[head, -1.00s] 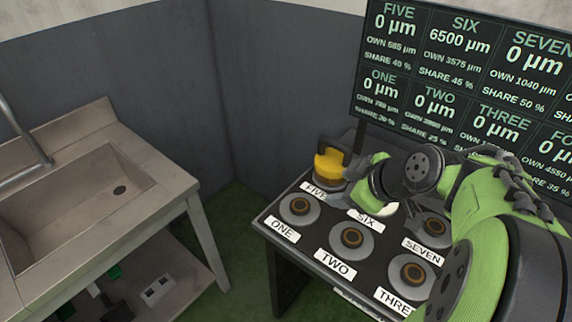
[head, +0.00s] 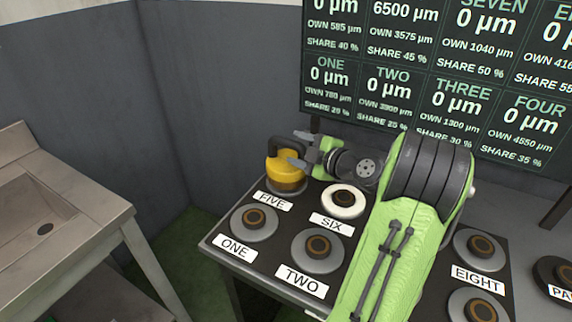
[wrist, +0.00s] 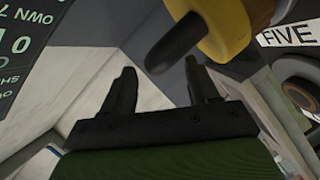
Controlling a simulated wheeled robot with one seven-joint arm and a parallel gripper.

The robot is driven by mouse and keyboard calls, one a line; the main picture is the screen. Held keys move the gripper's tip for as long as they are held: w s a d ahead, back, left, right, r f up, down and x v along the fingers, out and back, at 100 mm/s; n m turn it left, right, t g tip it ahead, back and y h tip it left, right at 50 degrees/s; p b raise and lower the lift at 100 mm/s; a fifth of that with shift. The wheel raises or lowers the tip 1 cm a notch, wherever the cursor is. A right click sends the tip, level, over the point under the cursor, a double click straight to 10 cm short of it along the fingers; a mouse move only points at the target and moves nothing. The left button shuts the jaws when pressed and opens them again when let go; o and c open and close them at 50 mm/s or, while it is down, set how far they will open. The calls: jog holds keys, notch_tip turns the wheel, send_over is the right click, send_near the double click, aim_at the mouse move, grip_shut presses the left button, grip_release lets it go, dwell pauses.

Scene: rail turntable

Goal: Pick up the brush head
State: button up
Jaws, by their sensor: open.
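The brush head, seen as a yellow body (head: 281,170) with a black handle on top, stands upright on the round pad labelled FIVE. In the wrist view its yellow body (wrist: 222,35) fills the top, and the dark handle reaches down toward the space between my fingertips. My gripper (head: 301,157) comes in from the right, level with the handle and very close to it. In the wrist view my gripper (wrist: 162,80) has its two black fingers spread apart with nothing clamped between them. I cannot tell whether a finger touches the handle.
A white ring (head: 344,201) lies on pad SIX, just below my arm. Pads ONE (head: 254,222) and TWO (head: 318,250) carry only their dark centres. A screen (head: 400,75) stands behind the table. A sink bench (head: 75,215) is at the left, with a floor gap between.

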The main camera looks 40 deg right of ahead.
aim_at(287, 144)
jog(key=x, duration=0.5)
jog(key=shift+w, duration=0.1)
grip_shut()
dwell(1.1)
jog(key=shift+r, duration=0.15)
